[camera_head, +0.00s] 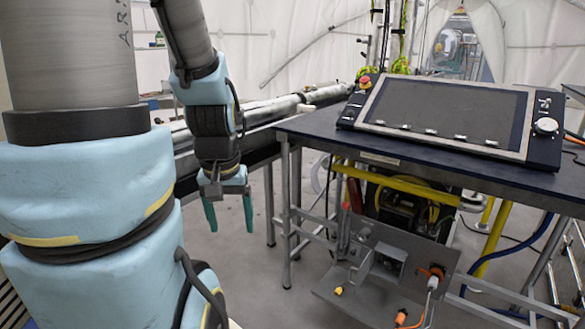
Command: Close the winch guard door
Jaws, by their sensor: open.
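My gripper (230,226) hangs below my arm at the left of the table, with its two teal fingers pointing down, apart and empty. The winch machinery (405,212) sits in the shade under the table, right of my gripper, behind a yellow bar (400,186). A grey metal panel (388,262) with a box and connectors on it stands low in front of the winch. I cannot tell whether this panel is the guard door or how far the door is open. My gripper touches none of these.
The dark table (440,167) bears a large framed screen console (445,115) and a red button (365,82). Table legs (285,215) stand between my gripper and the winch. Bare floor (260,275) lies below my gripper.

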